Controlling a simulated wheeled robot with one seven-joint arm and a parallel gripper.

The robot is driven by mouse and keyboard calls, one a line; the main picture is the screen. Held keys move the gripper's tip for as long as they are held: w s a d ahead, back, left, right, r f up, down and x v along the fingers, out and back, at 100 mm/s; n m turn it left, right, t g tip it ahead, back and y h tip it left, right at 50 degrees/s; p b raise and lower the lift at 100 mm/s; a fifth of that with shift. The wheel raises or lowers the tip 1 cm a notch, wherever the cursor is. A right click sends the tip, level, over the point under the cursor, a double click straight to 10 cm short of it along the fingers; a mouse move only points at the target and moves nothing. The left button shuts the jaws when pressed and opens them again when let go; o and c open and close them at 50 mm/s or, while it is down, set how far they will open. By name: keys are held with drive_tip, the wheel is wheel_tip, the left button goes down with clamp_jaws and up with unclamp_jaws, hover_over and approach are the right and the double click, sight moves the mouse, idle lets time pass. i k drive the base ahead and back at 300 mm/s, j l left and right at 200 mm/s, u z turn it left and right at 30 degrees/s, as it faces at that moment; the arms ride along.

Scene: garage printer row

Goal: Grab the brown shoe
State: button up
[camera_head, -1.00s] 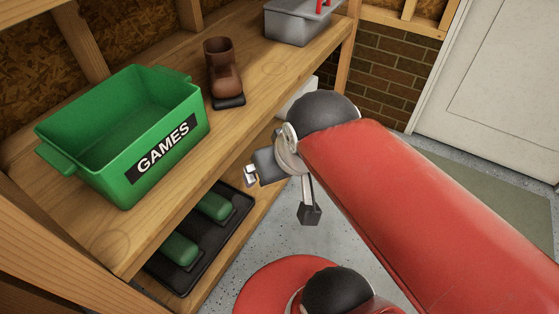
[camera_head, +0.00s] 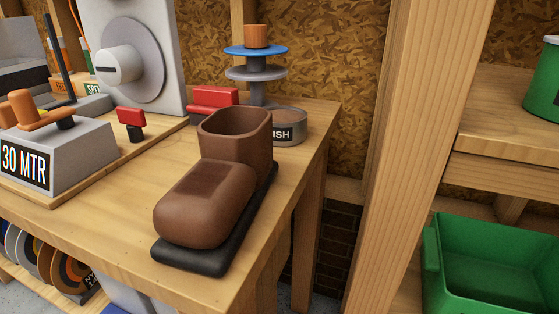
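The brown shoe (camera_head: 205,202), an ankle boot with a black sole, stands upright on the wooden bench (camera_head: 110,215) near its front right corner. Its toe points toward the lower left of the picture and its open top faces up. Nothing touches it from above. My gripper is not in view.
Behind the shoe are a red clamp-like part (camera_head: 213,101), a spool stand (camera_head: 257,72) and a grey tin (camera_head: 290,127). A grey box marked "30 MTR" (camera_head: 58,160) stands left. A wooden post (camera_head: 415,150) and green bin (camera_head: 492,265) are right.

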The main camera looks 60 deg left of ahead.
sight(201, 219)
drive_tip(key=u, duration=2.65)
drive_tip(key=k+l+u, duration=0.3)
drive_tip(key=k+l, duration=0.15)
drive_tip(key=k, duration=0.3)
drive_tip(key=i, duration=0.5)
